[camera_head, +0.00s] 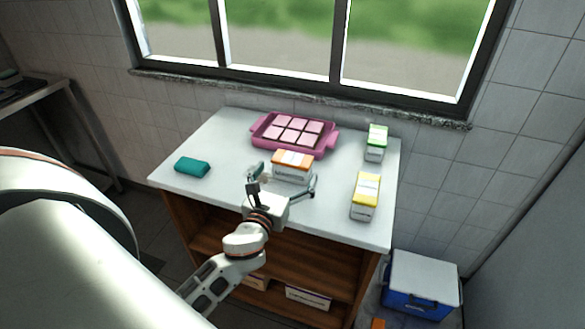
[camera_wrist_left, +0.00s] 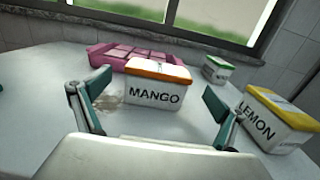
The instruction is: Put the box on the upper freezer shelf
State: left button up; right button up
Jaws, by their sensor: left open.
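A white box with an orange lid (camera_head: 293,160) stands on the white tabletop; the left wrist view shows it labelled MANGO (camera_wrist_left: 155,95). My left gripper (camera_head: 284,180) is open and empty at the near side of this box. In the left wrist view its fingers (camera_wrist_left: 157,88) are spread wider than the box, one toward each side; contact is not visible. A yellow-lidded box labelled LEMON (camera_head: 366,195) stands to the right, also in the left wrist view (camera_wrist_left: 273,120). A green-lidded box (camera_head: 376,142) stands behind it. I cannot make out a freezer shelf. My right gripper is not in view.
A pink tray (camera_head: 262,131) with pink squares lies behind the mango box. A teal object (camera_head: 192,167) lies at the left of the tabletop (camera_head: 225,135). Wooden shelves below hold more boxes (camera_head: 308,297). A blue cooler (camera_head: 420,285) stands on the floor at right.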

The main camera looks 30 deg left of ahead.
aim_at(296, 153)
pick_arm(q)
jog(key=x, duration=0.5)
jog(key=shift+w+a, duration=0.15)
jog(key=shift+w, duration=0.05)
jog(key=c, duration=1.4)
jog(key=shift+r, duration=0.1)
jog(key=shift+c, duration=0.8)
jog(key=shift+r, duration=0.1)
